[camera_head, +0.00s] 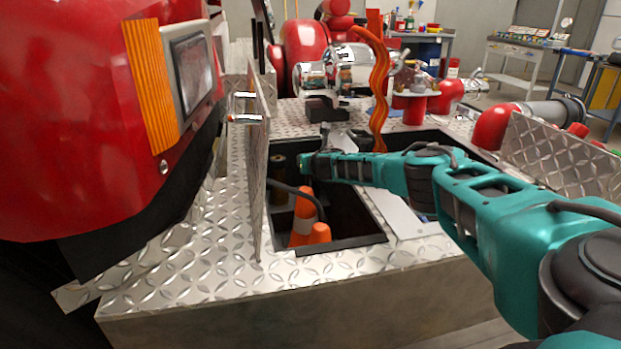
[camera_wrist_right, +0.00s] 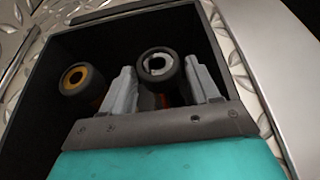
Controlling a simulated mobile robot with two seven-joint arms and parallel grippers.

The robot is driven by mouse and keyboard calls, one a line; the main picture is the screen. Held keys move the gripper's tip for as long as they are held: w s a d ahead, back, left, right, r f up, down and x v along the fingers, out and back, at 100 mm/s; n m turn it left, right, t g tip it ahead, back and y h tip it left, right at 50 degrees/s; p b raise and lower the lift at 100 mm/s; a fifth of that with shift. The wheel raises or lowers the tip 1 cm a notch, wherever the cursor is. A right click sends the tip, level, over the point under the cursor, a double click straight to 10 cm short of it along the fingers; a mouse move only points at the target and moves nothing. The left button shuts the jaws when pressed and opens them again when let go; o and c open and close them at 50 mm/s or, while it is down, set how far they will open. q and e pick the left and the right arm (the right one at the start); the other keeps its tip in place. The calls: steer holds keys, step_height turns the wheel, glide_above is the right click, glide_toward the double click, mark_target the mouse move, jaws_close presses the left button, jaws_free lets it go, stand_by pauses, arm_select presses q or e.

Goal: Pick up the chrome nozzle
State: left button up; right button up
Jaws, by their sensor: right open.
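In the right wrist view, a dark round nozzle end with a bright silver-white inner ring (camera_wrist_right: 158,66), which looks like the chrome nozzle, stands in a dark compartment. My right gripper (camera_wrist_right: 159,68) is open, with one grey finger on each side of this nozzle. I cannot tell whether the fingers touch it. A second dark nozzle with a yellow inner ring (camera_wrist_right: 75,78) stands to the left, outside the fingers. In the head view, my right arm reaches in from the right over the compartment and its fingers cannot be made out. My left gripper is not in view.
The open compartment (camera_head: 345,243) is set in a diamond-plate deck (camera_head: 210,262). Orange cones (camera_head: 304,217) stand inside it. An upright hatch lid (camera_head: 256,180) borders its left side. A wavy orange pipe (camera_head: 379,90) and chrome fittings (camera_head: 345,65) rise behind it.

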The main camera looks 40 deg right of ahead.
steer(key=shift+c, duration=0.2)
jaws_close()
stand_by(0.3)
steer(key=shift+r, duration=0.1)
